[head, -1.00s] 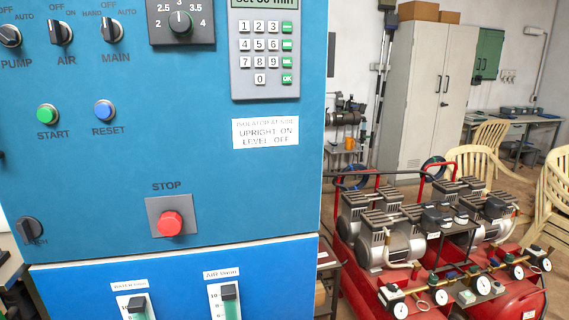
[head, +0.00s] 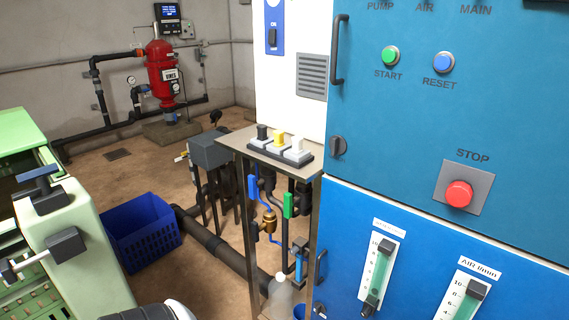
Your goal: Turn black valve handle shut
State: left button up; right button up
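A small steel stand (head: 236,140) holds a strip with a black block (head: 262,132), a yellow block (head: 279,138) and a white block (head: 297,146) on its top. Below it are pipes with an upright blue handle (head: 252,188), an upright green handle (head: 288,205) and a brass fitting (head: 269,221). Dark parts sit among these pipes, partly in shadow under the top. I cannot tell which black part is the valve handle. Neither gripper is in view; a rounded white and black part at the bottom edge looks like my own arm.
The blue control cabinet (head: 400,150) fills the right side. A green machine (head: 75,245) stands at near left, with a blue crate (head: 140,235) beside it. A dark pipe (head: 215,245) runs along the floor. A red tank (head: 163,75) stands at the back wall. Open floor lies between.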

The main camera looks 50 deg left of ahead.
aim_at(255, 231)
jog(key=u, duration=1.95)
